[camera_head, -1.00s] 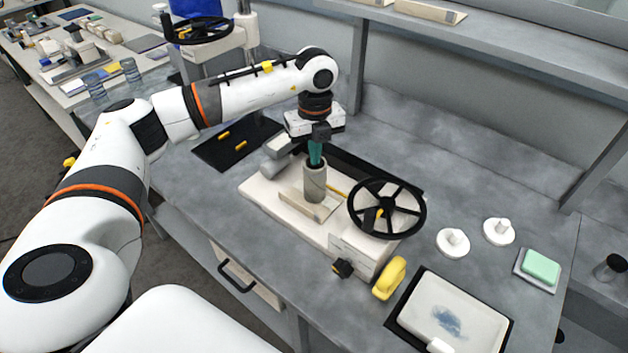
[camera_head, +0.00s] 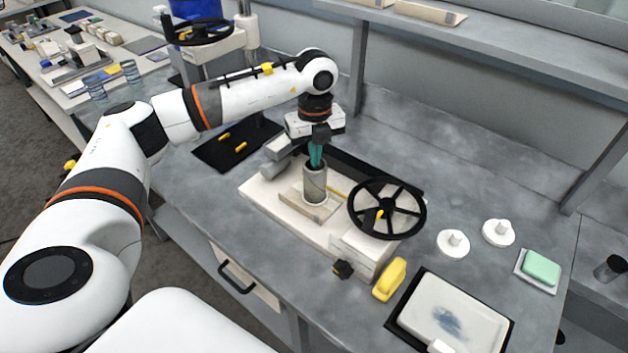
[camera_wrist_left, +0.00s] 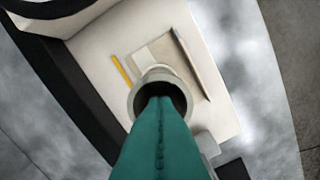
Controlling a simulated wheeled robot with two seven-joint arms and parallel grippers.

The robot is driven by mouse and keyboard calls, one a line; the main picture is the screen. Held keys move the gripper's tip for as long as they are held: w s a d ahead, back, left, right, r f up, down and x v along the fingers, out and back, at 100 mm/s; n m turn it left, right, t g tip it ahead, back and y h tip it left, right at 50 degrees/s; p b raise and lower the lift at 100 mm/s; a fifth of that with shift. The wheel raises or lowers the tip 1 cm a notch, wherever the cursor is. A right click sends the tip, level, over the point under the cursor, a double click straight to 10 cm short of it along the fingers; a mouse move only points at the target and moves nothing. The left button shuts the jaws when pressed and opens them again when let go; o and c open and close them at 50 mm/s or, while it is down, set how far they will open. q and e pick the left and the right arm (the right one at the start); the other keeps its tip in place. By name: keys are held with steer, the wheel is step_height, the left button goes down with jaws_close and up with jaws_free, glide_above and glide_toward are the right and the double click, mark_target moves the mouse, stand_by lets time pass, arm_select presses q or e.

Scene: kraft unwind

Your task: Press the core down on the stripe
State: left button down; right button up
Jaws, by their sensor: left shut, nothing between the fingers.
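The core (camera_head: 315,185) is a grey-brown hollow tube standing upright on a cream block on the pale base board (camera_head: 262,191). In the left wrist view the core (camera_wrist_left: 160,75) is seen from above, its round opening dark. My left gripper (camera_head: 316,160) points down at the core's top, its teal fingers shut with nothing between them. In the left wrist view the teal fingers (camera_wrist_left: 160,120) overlap the opening; I cannot tell how deep they are. A stripe is not clearly seen; a paler band (camera_wrist_left: 141,57) shows beside the core. My right gripper is not in view.
A black handwheel (camera_head: 387,208) on a cream housing stands right of the core. A yellow object (camera_head: 390,279), a tray (camera_head: 452,318), two white knobbed discs (camera_head: 453,243) and a green sponge (camera_head: 541,267) lie farther right.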

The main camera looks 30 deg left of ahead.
arm_select(q)
steer(key=shift+s+f, duration=0.15)
steer(key=shift+f, duration=0.05)
steer(key=shift+w+r+p, duration=0.2)
steer(key=shift+r+p, duration=0.6)
steer(key=shift+r, duration=0.3)
steer(key=shift+r+p, duration=1.55)
steer(key=shift+r, duration=1)
steer(key=shift+f, duration=0.1)
